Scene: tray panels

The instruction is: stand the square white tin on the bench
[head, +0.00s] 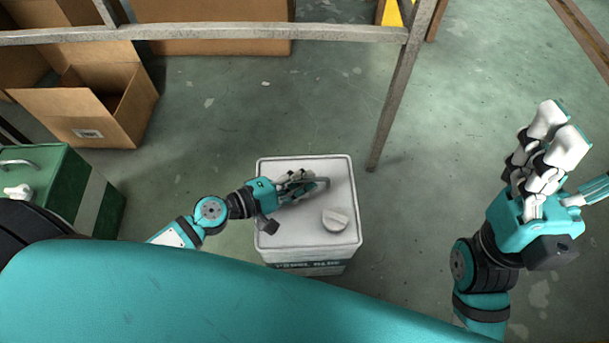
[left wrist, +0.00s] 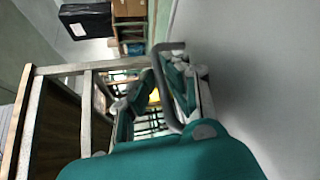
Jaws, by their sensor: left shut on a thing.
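The square white tin (head: 285,238) stands upright below the middle of the head view, with a round white cap (head: 336,219) on its top and a dark lettered band on its near side. My left gripper (head: 303,185) is shut on the tin's grey handle (head: 322,182). In the left wrist view the handle (left wrist: 183,46) passes between my fingers (left wrist: 160,95), and the pale tin top (left wrist: 260,80) fills the right side. Whether the tin's base touches the floor is hidden. My right gripper (head: 556,134) is away at the right, its opening unclear.
A grey metal frame (head: 250,32), apparently the bench's, crosses beyond the tin, with a leg (head: 395,105) close to the tin's far right. Its top is not clear. An open cardboard box (head: 95,115) and a green case (head: 75,190) are at left. Floor (head: 450,130) at right is clear.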

